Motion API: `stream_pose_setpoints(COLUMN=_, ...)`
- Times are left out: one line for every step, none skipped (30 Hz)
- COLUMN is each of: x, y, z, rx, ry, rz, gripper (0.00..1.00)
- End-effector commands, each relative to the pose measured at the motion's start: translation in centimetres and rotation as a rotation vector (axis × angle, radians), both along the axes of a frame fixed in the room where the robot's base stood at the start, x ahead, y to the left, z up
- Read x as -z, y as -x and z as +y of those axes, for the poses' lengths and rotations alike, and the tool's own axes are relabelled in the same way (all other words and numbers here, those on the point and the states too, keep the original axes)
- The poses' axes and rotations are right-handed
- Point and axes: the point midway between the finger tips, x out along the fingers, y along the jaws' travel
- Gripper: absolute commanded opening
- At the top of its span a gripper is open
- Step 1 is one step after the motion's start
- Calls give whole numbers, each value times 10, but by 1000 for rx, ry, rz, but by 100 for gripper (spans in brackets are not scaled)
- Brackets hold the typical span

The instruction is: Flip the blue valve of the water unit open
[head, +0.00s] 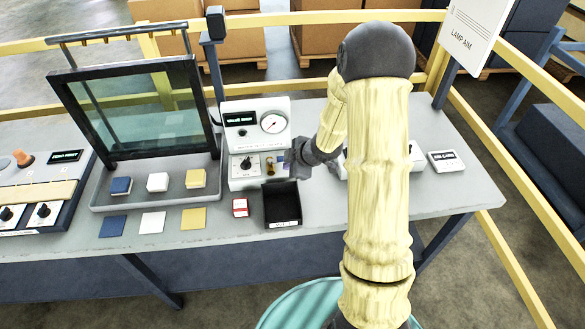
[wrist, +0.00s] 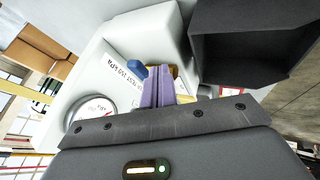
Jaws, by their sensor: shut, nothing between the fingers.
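The water unit (head: 241,136) is a white box with a round gauge (head: 273,123), a small display and a black knob, standing near the middle of the table. In the wrist view, the blue valve handle (wrist: 138,73) shows just left of my fingertips, with brass parts partly hidden behind the fingers. I cannot tell whether the fingers touch the handle. My gripper (head: 283,157) is at the right part of the unit's front, and its purple fingers (wrist: 159,72) are shut and empty. In the head view, my gripper hides the blue handle.
A black open bin (head: 282,221) stands in front of the unit, close below my gripper. A red and white block (head: 240,207) is beside it. A tray with a tilted glass lid (head: 137,112) stands on the left. A small display box (head: 446,161) is at the right.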

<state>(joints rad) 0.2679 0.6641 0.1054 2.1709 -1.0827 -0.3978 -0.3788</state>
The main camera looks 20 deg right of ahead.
Motion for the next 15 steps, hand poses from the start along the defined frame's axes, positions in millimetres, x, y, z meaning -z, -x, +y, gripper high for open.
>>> stream_pose_setpoints(x=-2, y=-4, z=0, rx=0, ry=-1, rz=0, gripper=0)
stream_pose_setpoints(x=-1, y=-5, z=-1, rx=0, ry=-1, rz=0, gripper=0)
stream_pose_setpoints(x=-1, y=-7, z=-1, rx=0, ry=-1, rz=0, gripper=0)
stream_pose_setpoints(x=-1, y=-8, z=-1, rx=-1, ry=0, rz=-1, gripper=0)
stream_pose_setpoints(x=0, y=-8, z=-1, rx=-1, ry=0, rz=-1, gripper=0)
stream_pose_setpoints(x=0, y=-8, z=-1, rx=-1, ry=0, rz=-1, gripper=0)
stream_pose_setpoints(x=0, y=-8, z=-1, rx=-1, ry=0, rz=-1, gripper=0)
stream_pose_setpoints(x=0, y=-8, z=-1, rx=0, ry=-1, rz=0, gripper=0)
stream_pose_setpoints(x=0, y=-8, z=-1, rx=0, ry=-1, rz=0, gripper=0)
stream_pose_setpoints(x=0, y=-8, z=-1, rx=0, ry=-1, rz=0, gripper=0)
stream_pose_setpoints(x=0, y=-8, z=-1, rx=0, ry=-1, rz=0, gripper=0)
stream_pose_setpoints(x=0, y=-8, z=-1, rx=0, ry=-1, rz=0, gripper=0)
stream_pose_setpoints(x=0, y=-8, z=-1, rx=0, ry=-1, rz=0, gripper=0)
stream_pose_setpoints(x=0, y=-8, z=-1, rx=0, ry=-1, rz=0, gripper=0)
stream_pose_setpoints(x=0, y=-8, z=-1, rx=-2, ry=0, rz=0, gripper=0)
